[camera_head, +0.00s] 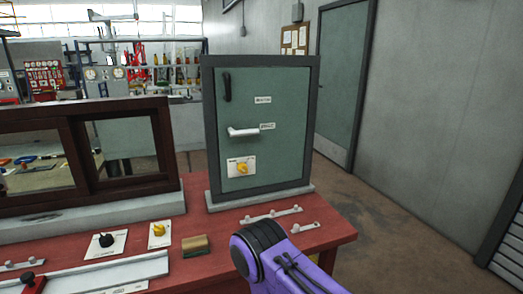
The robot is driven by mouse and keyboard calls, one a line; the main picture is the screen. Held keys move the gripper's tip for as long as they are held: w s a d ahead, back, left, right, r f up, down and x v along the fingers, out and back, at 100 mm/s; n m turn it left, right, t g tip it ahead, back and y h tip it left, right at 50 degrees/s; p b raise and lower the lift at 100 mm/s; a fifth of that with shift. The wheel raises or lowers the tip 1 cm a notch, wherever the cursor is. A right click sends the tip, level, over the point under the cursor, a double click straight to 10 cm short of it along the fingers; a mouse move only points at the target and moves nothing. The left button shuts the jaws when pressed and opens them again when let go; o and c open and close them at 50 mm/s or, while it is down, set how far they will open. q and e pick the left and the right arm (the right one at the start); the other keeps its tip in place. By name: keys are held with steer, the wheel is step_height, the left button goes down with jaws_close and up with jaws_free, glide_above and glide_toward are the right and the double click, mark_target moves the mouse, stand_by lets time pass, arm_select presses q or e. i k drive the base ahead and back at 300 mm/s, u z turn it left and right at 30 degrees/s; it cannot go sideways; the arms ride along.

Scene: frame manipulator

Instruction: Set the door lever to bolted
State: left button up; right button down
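A small green door (285,110) in a dark grey frame stands upright on the red table and looks closed. A silver lever (243,132) sits at its middle left and points roughly level to the right. Two small white labels (263,99) (267,126) are beside and above the lever; their text is too small to read. A dark vertical handle (227,87) is above the lever. A yellow knob (242,168) on a white plate is below it. A purple and black part of my arm shows at the bottom, apart from the door. Neither gripper's fingers are visible.
The red table (325,232) holds a brown-framed sliding window (170,150) at left, a wooden block (195,245), a black knob (106,240), another yellow knob (158,229) and white hooked rails (271,215). Open floor lies right of the table.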

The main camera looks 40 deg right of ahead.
mark_target(233, 133)
steer(key=u, duration=0.15)
steer(key=k, duration=0.25)
steer(key=z, duration=0.9)
